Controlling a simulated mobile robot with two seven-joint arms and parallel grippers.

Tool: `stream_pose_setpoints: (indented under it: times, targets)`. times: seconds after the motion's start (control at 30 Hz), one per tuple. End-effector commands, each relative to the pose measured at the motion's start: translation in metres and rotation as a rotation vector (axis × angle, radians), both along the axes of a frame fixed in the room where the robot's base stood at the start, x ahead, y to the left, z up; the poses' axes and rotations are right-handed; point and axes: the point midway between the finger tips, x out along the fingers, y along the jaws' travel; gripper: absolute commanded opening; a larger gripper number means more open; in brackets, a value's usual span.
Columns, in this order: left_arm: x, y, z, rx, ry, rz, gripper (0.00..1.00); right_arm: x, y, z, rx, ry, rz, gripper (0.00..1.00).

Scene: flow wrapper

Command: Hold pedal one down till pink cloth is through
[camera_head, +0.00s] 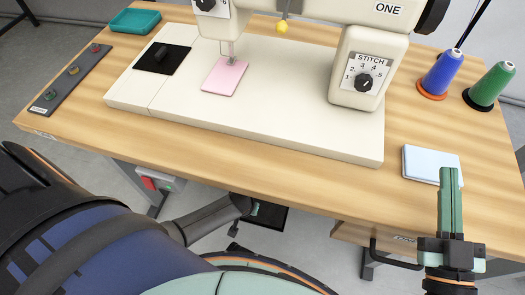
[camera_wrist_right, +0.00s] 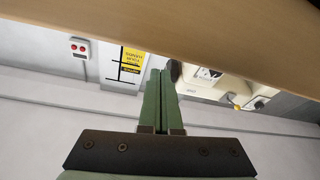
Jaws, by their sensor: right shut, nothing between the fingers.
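The pink cloth (camera_head: 225,77) lies flat on the sewing machine's white bed (camera_head: 270,110), with its far edge at the needle. The machine (camera_head: 368,60) is marked ONE. Below the table edge, a dark flat thing (camera_head: 272,217) shows at floor level; it may be pedal one. My left arm reaches down to it, and a small bit of my left gripper (camera_head: 257,208) shows there. Its fingers are mostly hidden, and I cannot tell whether they touch it. My right gripper (camera_head: 450,190) is shut and empty at the table's front right; its closed fingers also fill the middle of the right wrist view (camera_wrist_right: 160,102).
A pale blue stack of cloth (camera_head: 432,163) lies beside my right gripper. Blue (camera_head: 442,73) and green (camera_head: 491,86) thread spools stand at the right. A button panel (camera_head: 71,77) and teal tray (camera_head: 134,21) are at the left. A red switch (camera_head: 149,183) is under the table.

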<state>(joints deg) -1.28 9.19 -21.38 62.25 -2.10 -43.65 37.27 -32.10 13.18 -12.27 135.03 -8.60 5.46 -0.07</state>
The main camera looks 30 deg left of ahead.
Motion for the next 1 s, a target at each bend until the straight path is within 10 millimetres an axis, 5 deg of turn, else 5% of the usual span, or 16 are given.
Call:
stream_pose_setpoints:
  times: [0.63,1.0]
  targets:
    - [0.0,0.002,-0.008,0.004,0.009,0.008,0.0,-0.004,0.001,0.009,0.001,-0.049,0.008,0.0]
    - [0.005,0.003,-0.028,0.004,0.008,0.007,0.0,-0.036,0.008,0.073,-0.002,-0.358,0.064,0.0]
